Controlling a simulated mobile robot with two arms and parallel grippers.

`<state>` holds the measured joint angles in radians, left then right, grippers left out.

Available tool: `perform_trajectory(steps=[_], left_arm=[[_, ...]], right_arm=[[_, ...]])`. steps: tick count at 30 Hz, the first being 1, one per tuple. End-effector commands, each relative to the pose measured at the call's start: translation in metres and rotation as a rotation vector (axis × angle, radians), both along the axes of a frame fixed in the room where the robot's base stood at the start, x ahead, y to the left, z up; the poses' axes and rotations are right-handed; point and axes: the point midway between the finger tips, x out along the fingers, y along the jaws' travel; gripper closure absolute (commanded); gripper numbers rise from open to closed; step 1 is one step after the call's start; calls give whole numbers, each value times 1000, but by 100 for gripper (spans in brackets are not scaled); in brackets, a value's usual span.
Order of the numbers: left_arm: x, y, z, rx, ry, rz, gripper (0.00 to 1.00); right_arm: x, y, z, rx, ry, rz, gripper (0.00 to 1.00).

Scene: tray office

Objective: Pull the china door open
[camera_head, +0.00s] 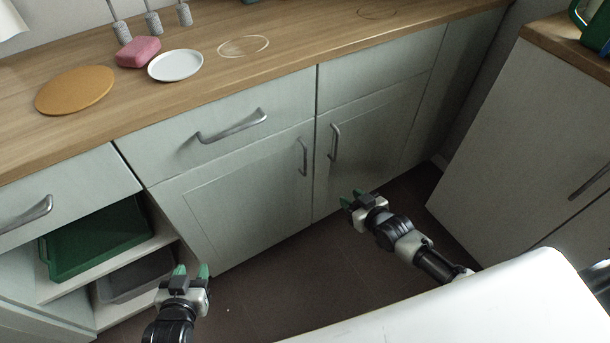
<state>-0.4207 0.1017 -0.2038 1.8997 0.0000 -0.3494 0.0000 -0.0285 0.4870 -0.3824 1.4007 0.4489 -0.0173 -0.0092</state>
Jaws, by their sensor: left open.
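Two pale grey-green cupboard doors stand side by side under the counter, both shut. The left door (235,200) has an upright metal handle (303,157) near its right edge. The right door (375,140) has an upright handle (335,142) near its left edge. No label shows which one is the china door. My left gripper (190,271) is open and empty, low in front of the left door's left side and the open shelves. My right gripper (352,198) has its green fingertips apart, seemingly empty, below the right door's handle in the picture. Neither gripper appears to touch a handle.
A shut drawer (215,137) is above the left door. Open shelves at left hold a green tray (95,240) and a grey tray (135,275). The counter (300,52) carries a white plate (175,65), a pink sponge (138,52) and an orange-brown round mat (75,90). Dark floor (270,275) is clear.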

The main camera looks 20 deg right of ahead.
Motion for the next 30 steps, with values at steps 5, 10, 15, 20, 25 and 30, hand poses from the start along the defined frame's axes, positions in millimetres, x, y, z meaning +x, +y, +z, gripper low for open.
perform_trajectory(steps=[5, 10, 15, 20, 25, 30], left_arm=[[6, -4, 47, -55, -225, -5, 57], [-4, -3, 94, -90, -369, -8, 57], [-11, -2, 116, -105, -427, -9, 57], [-11, -4, 126, -122, -490, -12, 57], [-12, -7, 144, -161, -637, -20, 57], [-17, -10, 165, -210, -811, -29, 57]], right_arm=[[30, 21, 24, 76, -193, 92, 64], [35, 38, 54, 133, -301, 158, 64], [35, 46, 68, 158, -338, 186, 64], [44, 51, 71, 162, -342, 186, 64], [65, 61, 70, 161, -341, 186, 64], [87, 72, 70, 160, -343, 187, 64]])
